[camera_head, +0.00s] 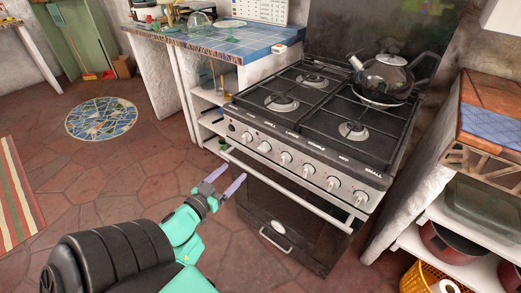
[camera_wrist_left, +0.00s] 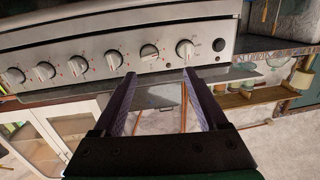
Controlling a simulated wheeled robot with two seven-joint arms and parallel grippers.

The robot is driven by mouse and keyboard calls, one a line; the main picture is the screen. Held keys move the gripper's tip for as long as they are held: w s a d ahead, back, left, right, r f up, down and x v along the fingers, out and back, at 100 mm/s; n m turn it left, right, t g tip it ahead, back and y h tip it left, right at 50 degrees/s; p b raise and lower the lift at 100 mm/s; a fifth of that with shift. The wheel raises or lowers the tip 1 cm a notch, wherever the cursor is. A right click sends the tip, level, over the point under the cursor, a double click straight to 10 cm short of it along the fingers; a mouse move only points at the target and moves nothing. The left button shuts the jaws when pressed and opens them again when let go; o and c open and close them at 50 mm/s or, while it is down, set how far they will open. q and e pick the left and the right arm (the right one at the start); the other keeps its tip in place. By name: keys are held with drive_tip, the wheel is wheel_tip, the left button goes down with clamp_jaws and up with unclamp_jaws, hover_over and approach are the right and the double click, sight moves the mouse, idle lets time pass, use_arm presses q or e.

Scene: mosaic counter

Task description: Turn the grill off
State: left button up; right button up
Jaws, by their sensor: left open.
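The stove's control panel (camera_head: 300,165) carries a row of white knobs under printed labels. The grill knob (camera_head: 264,147) is second from the left in the head view, below the word "GRILL". In the wrist view, turned the other way up, it appears second from the right (camera_wrist_left: 149,51). Its exact turn angle is hard to read. My left gripper (camera_head: 236,171) is open and empty, in front of and below the panel's left end. In the wrist view its fingertips (camera_wrist_left: 160,74) point toward the panel near the two end knobs, apart from them. My right gripper is out of view.
The oven door handle (camera_head: 300,190) runs as a long bar below the knobs. A kettle (camera_head: 384,77) stands on the hob's back right. A blue-tiled counter (camera_head: 228,40) is left of the stove, shelves (camera_head: 465,235) right. The floor left of the stove is open.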

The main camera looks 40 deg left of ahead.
sight(264, 149)
use_arm(q)
drive_tip(key=w+m+h, duration=0.1)
drive_tip(key=w, duration=1.2)
drive_tip(key=shift+w+d+t+h+b, duration=0.25)
drive_tip(key=shift+d+t+h+b, duration=0.1)
drive_tip(key=shift+t+h+b, duration=0.05)
drive_tip(key=shift+r, duration=0.15)
clamp_jaws()
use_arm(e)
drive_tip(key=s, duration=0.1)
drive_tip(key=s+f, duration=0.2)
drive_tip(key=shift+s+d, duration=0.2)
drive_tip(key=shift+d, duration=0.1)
